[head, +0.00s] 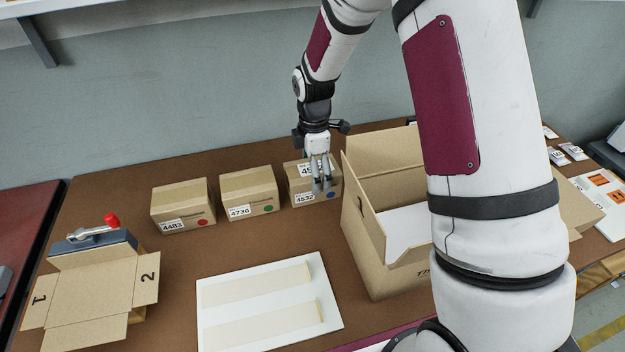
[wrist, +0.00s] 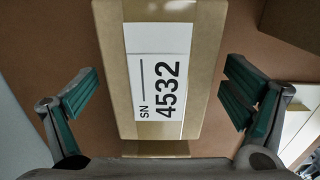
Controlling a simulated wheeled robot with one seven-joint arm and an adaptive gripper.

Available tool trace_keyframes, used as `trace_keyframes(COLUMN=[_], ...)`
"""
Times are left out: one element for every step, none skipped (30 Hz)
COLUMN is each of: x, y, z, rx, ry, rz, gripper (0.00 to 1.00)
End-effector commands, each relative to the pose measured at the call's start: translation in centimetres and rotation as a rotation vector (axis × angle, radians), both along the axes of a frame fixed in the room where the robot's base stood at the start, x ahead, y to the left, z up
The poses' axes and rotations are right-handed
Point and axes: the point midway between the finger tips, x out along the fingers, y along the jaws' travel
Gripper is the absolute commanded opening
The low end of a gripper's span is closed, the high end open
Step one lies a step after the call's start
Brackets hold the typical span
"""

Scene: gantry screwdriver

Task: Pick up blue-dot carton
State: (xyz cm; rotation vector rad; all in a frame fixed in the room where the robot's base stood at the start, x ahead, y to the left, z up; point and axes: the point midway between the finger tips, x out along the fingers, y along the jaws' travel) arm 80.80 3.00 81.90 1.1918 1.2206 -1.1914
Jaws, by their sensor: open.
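The blue-dot carton (head: 303,186) is a small tan box at the right end of a row of cartons. Its front has a 4532 label and a blue dot, partly behind my gripper (head: 320,178). My gripper points down over the carton, fingers open. In the wrist view, the carton (wrist: 165,75) lies between the spread green-padded fingers of my gripper (wrist: 162,95), with a gap on each side. Its label reads SN 4532. I cannot tell how high the fingertips are relative to its top.
A large open box (head: 385,255) stands close right of the carton. The green-dot carton 4736 (head: 248,190) and red-dot carton 4483 (head: 182,203) are to its left. A white board (head: 268,303) lies in front. An unfolded carton (head: 95,293) and a tape dispenser (head: 92,240) are at left.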

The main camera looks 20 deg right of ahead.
Motion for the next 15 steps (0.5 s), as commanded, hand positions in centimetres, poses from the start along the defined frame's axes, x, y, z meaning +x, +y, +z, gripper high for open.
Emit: trace_keyframes(x=[-0.1, -0.1, -0.1, 0.0, 0.0, 0.0, 0.0, 0.0, 0.0, 0.0, 0.0, 0.0, 0.0, 0.0, 0.0], y=[0.2, 0.2, 0.3, 0.3, 0.3, 0.2, 0.2, 0.2, 0.2, 0.2, 0.3, 0.2, 0.2, 0.2, 0.2], z=[-0.9, -1.4, -2.0, -2.4, -2.8, -3.2, -3.5, -3.6, -3.8, -3.9, -4.0, -4.0, -4.0, -4.0, -4.0], rx=[-0.001, -0.001, -0.001, -0.001, -0.001, -0.001, -0.001, -0.001, -0.001, 0.000, 0.000, 0.000, 0.000, 0.000, 0.000], ry=[0.003, 0.004, 0.004, 0.003, 0.003, 0.003, 0.002, 0.001, 0.000, 0.000, 0.000, 0.000, 0.000, 0.000, 0.000], rz=[0.001, 0.002, 0.002, 0.002, 0.002, 0.002, 0.001, 0.001, 0.001, 0.001, 0.001, 0.001, 0.001, 0.001, 0.001], gripper=[0.94, 0.94, 0.94, 0.94, 0.94, 0.94, 0.94, 0.94, 0.94, 0.94, 0.94, 0.94, 0.94, 0.94, 0.94])
